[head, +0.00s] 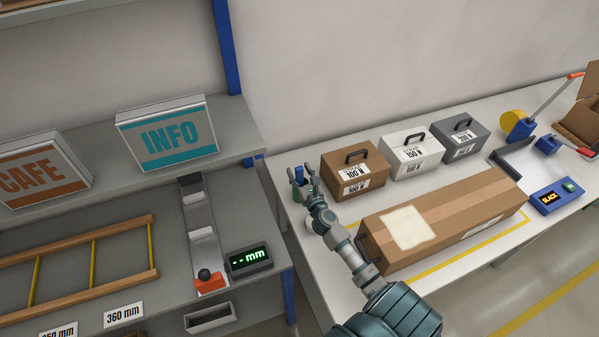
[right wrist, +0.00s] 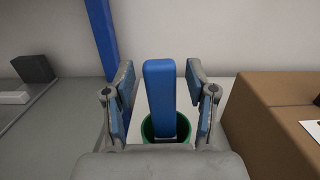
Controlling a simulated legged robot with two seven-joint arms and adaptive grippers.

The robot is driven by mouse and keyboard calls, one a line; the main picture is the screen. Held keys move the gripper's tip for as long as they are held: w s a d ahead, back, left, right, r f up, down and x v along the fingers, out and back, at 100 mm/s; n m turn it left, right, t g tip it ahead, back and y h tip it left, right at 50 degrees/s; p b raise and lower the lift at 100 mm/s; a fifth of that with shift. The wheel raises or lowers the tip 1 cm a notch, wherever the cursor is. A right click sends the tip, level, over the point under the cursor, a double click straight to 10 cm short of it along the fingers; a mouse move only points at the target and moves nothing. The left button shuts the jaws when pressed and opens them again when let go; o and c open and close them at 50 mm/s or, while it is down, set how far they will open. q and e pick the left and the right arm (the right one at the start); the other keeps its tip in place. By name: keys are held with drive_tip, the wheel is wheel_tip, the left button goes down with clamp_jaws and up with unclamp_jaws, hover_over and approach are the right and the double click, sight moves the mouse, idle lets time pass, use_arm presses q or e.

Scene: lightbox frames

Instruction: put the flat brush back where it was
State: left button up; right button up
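The flat brush shows in the right wrist view as a wide blue handle (right wrist: 159,88), upright, with its lower end in a green-rimmed cup (right wrist: 146,130). The bristles are hidden. In the head view the blue handle (head: 298,174) is small, at the left end of the right-hand table, partly covered by my fingers. My right gripper (right wrist: 161,95) is open, with one finger on each side of the handle and a visible gap on both sides. It also shows in the head view (head: 304,181). My left gripper is not in view.
A brown case (head: 341,176), a white case (head: 405,162) and a grey case (head: 470,148) stand right of the cup. A long carton (head: 455,215) lies in front of them. The left bench holds an INFO lightbox (head: 168,135), a wooden frame (head: 70,296) and a mm display (head: 247,259).

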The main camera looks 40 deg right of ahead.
drive_tip(key=shift+s, duration=0.25)
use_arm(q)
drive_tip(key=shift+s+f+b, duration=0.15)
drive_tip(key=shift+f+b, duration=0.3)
use_arm(e)
drive_tip(key=v, duration=1.1)
drive_tip(key=shift+s, duration=0.3)
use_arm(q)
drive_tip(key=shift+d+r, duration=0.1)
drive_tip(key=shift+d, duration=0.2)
use_arm(e)
drive_tip(key=shift+d+f, duration=0.15)
drive_tip(key=shift+d, duration=0.25)
drive_tip(key=shift+a, duration=0.1)
